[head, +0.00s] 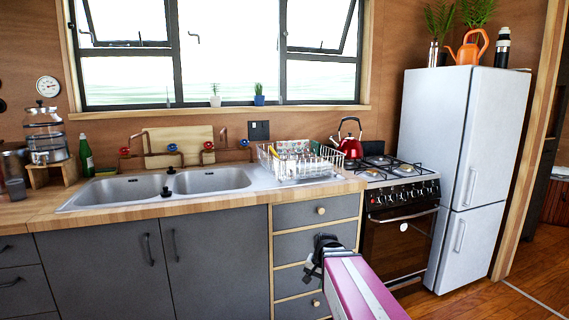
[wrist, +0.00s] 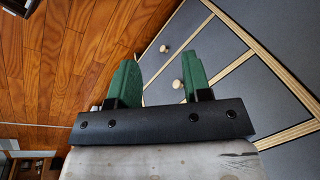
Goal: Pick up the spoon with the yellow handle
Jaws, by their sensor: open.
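The white dish rack (head: 312,178) on the counter holds several small items, too small to tell apart. My gripper (head: 316,262) is in front of the grey drawers, below the counter top and below the rack. In the wrist view my gripper (wrist: 160,62) shows two green fingers set apart, open, with nothing between them.
The wooden counter (head: 40,211) holds a double sink (head: 207,181), a green bottle (head: 86,155) and a glass dispenser. Right of the rack stand a red kettle (head: 350,146), a stove (head: 401,195) and a white fridge (head: 462,150). Grey drawers (head: 312,212) are close to my gripper.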

